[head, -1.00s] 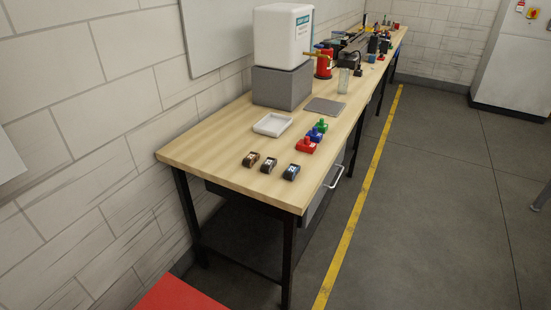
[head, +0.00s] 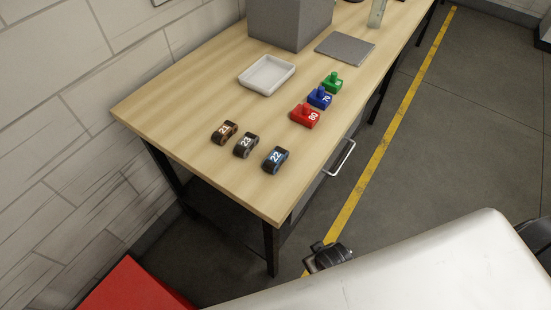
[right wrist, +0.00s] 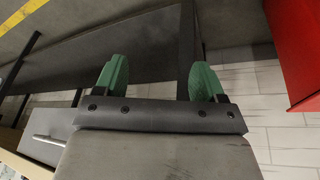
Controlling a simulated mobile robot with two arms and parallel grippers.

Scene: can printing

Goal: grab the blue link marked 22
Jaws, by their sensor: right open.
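The blue link marked 22 (head: 275,159) lies on the wooden table near its front edge, right of two similar links. The dark link marked 23 (head: 246,145) and the brown link marked 21 (head: 224,132) are beside it, apart from it. In the right wrist view my right gripper (right wrist: 158,80) is open and empty, its two green fingers spread, with no link between them. In the head view, my white right arm comes in at the lower right, below the table, with a dark end part showing. My left gripper is not in view.
A white tray (head: 266,75) stands behind the links. Red (head: 305,116), blue (head: 320,98) and green (head: 333,82) knobbed blocks stand along the table's right edge. A grey box (head: 290,22) and grey plate (head: 345,48) are farther back. A drawer handle (head: 341,158) sticks out below the edge.

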